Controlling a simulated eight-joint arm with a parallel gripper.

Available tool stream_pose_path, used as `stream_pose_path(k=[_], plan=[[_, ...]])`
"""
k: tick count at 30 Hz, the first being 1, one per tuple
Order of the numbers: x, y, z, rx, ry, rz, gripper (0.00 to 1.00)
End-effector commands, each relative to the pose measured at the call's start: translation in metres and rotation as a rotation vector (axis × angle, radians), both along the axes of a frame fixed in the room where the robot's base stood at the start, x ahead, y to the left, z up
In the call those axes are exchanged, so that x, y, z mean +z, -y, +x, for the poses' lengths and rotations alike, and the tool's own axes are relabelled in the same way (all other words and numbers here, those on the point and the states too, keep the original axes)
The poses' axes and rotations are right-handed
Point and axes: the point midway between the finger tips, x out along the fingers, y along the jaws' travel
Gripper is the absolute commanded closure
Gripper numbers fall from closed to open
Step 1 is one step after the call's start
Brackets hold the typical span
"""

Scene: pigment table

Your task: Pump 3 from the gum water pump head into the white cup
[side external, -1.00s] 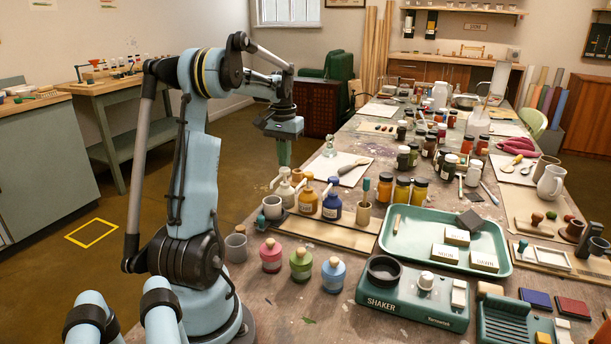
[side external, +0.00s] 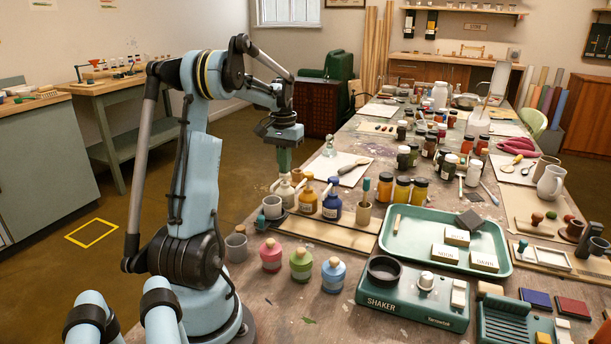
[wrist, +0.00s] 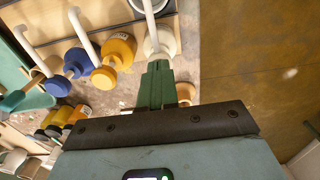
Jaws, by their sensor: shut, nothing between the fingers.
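A cream pump bottle (side external: 285,192) stands at the left end of a row of pump bottles, with its white spout pointing toward the near side. It also shows in the wrist view (wrist: 162,42), where its spout runs up out of frame. My gripper (side external: 284,168) is shut and empty, pointing down just above this pump's head; contact cannot be told. In the wrist view its green fingertips (wrist: 157,66) overlap the pump head. A pale cup (side external: 271,207) stands in front of the cream pump, near its spout. Labels are too small to read.
A yellow pump bottle (side external: 308,200) and a blue one (side external: 332,205) stand to the right on the same board. A green tray (side external: 405,255) lies to the right.

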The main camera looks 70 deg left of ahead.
Motion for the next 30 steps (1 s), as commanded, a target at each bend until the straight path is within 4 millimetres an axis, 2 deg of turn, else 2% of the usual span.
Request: stream_pose_path(k=[15, 30], plan=[[0.025, 0.0, 0.0, 0.0, 0.0, 0.0, 1.0], [0.027, 0.0, 0.0, 0.0, 0.0, 0.0, 1.0]])
